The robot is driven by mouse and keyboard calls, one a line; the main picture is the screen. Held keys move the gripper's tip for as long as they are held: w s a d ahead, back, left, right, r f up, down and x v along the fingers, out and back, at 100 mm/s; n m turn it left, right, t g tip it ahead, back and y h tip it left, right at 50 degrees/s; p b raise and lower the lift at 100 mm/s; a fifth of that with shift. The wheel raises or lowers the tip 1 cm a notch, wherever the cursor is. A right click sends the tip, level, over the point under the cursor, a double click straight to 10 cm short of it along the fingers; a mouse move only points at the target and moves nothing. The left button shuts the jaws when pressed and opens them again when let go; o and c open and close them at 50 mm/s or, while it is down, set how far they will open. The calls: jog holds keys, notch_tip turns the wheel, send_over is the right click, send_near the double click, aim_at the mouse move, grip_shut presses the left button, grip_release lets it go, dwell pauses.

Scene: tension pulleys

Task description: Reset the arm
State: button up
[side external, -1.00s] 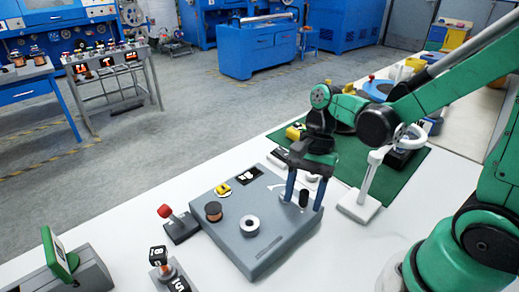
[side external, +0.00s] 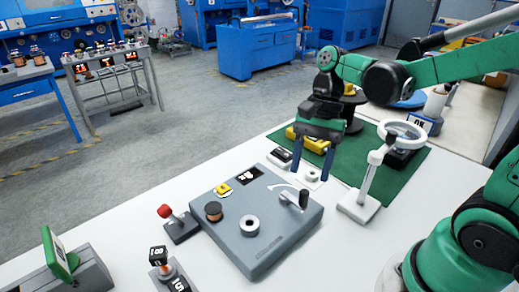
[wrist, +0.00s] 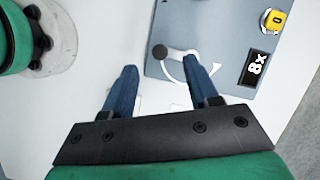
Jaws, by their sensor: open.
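My gripper (side external: 312,166) is open and empty. Its two blue fingers hang above the far right edge of the grey pulley panel, apart from it. The right finger overlaps the curved scale in that view.
A white ring-headed stand (side external: 358,207) stands right of the panel. A red-knobbed lever box (side external: 182,228) stands to its left. A green mat (side external: 400,177) behind holds a yellow block (side external: 309,141) and other parts.

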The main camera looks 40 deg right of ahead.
jog(key=n+t+h, duration=0.1)
jog(key=n+t, duration=0.2)
jog(key=n, duration=0.1)
jog(key=w+r+n+t+h, duration=0.1)
jog(key=n+t, duration=0.2)
jog(key=n, duration=0.2)
jog(key=r+n+t+h, duration=0.1)
jog(key=n+t+h, duration=0.1)
jog(key=n, duration=0.2)
jog(key=shift+w+n+t, duration=0.3)
jog(key=shift+t, duration=0.1)
dwell(0.6)
